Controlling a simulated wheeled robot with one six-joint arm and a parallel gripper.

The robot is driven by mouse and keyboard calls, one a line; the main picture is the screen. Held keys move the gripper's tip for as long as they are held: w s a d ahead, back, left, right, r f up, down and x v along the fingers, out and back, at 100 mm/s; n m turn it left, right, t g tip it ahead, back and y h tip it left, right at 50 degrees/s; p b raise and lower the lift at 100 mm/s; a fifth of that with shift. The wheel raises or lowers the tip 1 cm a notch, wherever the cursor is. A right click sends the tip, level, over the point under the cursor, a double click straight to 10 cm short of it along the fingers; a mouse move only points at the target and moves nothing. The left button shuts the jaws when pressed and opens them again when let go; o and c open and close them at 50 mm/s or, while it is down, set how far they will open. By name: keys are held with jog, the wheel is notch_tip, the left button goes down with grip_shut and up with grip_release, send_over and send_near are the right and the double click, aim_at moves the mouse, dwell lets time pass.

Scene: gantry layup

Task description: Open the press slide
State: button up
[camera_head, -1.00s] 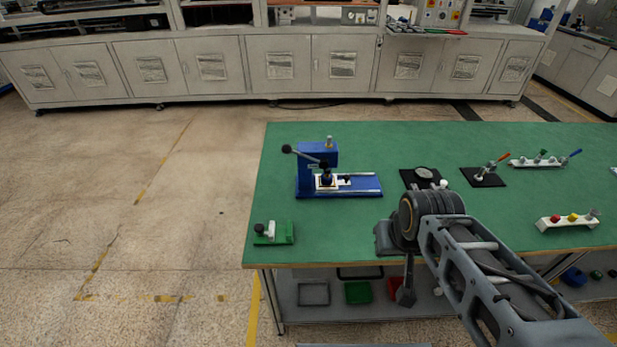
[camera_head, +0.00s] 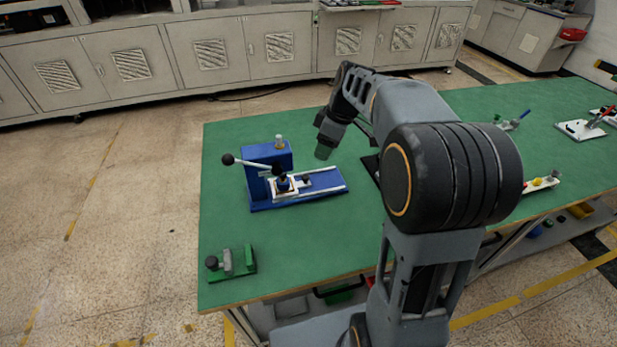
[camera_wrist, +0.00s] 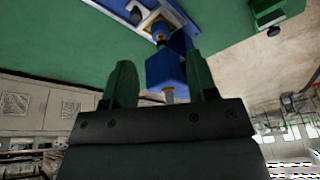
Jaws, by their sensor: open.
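The blue press (camera_head: 262,160) stands on the green table's left part, with a black-knobbed lever (camera_head: 240,161) reaching left. Its slide (camera_head: 317,179) is a pale plate with a small dark knob (camera_head: 306,180) on the blue rail base, right of the press head. My gripper (camera_head: 324,150) is above the table just right of and behind the press, pointing down, apart from it. In the wrist view the press column (camera_wrist: 165,70) shows between my two green-lit fingers (camera_wrist: 160,63), which are apart and empty. The slide (camera_wrist: 150,12) shows at the top edge there.
A green fixture with a black knob (camera_head: 232,262) sits at the table's front left corner. My arm hides much of the table's middle. Other small stands (camera_head: 580,128) sit to the right. The green table (camera_head: 225,215) is clear between press and fixture.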

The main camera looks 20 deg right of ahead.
aim_at(306, 176)
jog(key=w+d+f+n+y+b, duration=0.1)
jog(key=w+d+f+n, duration=0.1)
jog(key=w+f+n, duration=0.3)
jog(key=shift+m, duration=0.3)
jog(key=x, duration=0.8)
jog(key=w+x, duration=0.1)
jog(key=x, duration=0.3)
jog(key=shift+a+r, duration=0.15)
jog(key=shift+a, duration=0.2)
jog(key=shift+c, duration=0.2)
grip_shut()
